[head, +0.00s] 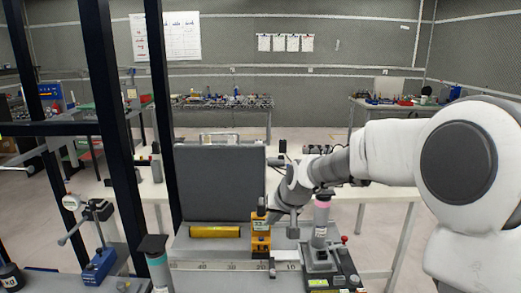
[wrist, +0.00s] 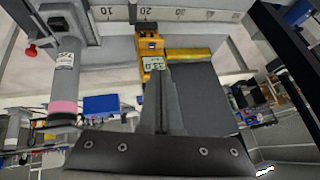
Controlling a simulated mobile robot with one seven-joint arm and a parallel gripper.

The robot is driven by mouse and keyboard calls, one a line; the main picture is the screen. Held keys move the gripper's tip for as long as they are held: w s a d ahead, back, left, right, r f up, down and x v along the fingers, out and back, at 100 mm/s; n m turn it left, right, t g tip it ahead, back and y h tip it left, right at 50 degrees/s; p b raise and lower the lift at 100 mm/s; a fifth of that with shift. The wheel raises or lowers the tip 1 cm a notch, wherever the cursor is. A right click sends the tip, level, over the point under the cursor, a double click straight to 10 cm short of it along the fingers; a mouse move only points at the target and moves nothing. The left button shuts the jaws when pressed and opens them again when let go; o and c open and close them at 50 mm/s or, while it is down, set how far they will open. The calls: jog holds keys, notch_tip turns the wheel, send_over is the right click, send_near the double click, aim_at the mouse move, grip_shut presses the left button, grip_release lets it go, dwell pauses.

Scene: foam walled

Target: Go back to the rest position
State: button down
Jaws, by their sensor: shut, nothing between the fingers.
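My gripper (wrist: 161,72) is shut and empty in the wrist view, its fingers pressed together over the bench. Beyond the fingertips is a yellow gauge with a small display (wrist: 152,48), apparently with nothing held on it. In the head view my arm reaches in from the right and bends down behind the same yellow gauge (head: 261,235). The fingertips cannot be made out there. A yellow bar (head: 215,231) lies left of the gauge, in front of an upright dark grey panel (head: 220,183).
A grey post with a pink band (head: 321,219) stands close to my forearm on the right. A ruled scale (head: 225,266) runs along the front. Black frame uprights (head: 122,120) stand at left, near a blue-based clamp (head: 100,262). A white table (head: 375,192) is behind.

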jog(key=s+d+r+h, duration=0.1)
jog(key=s+d+r, duration=0.2)
jog(key=s, duration=0.8)
jog(key=s+d+r+h+p, duration=0.1)
jog(key=s+d+r, duration=0.2)
jog(key=s, duration=0.7)
jog(key=s+d+r+h+p, duration=0.1)
jog(key=s+d+r, duration=0.2)
jog(key=s, duration=0.8)
jog(key=shift+s+d+r+g, duration=0.25)
jog(key=shift+s+d+g, duration=0.05)
jog(key=shift+d, duration=0.65)
